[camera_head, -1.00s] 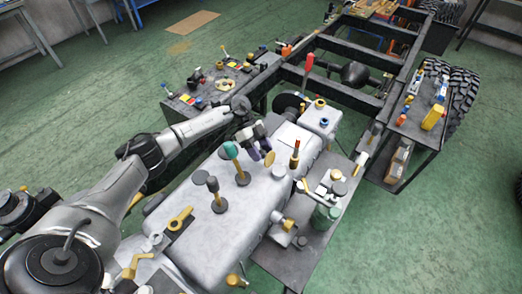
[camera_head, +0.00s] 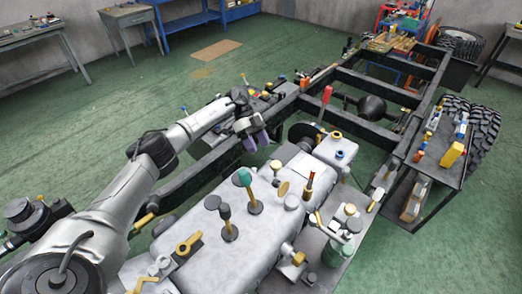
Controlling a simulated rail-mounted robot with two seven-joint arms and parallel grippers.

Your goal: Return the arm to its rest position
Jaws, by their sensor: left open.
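My left arm comes in from the lower left and reaches over the near left side of the chassis. My left gripper (camera_head: 255,138) hangs at the end of it, open, with dark fingers and a purple patch. It is above the gap between the grey engine block (camera_head: 200,246) and the left side table (camera_head: 262,100). Nothing shows between its fingers. My right gripper is not in view.
The black chassis frame (camera_head: 362,98) runs to the back right. Knobs and levers, such as a teal-topped one (camera_head: 244,177), stand up from the block. A right side table (camera_head: 440,150) holds small parts beside a tire (camera_head: 482,135).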

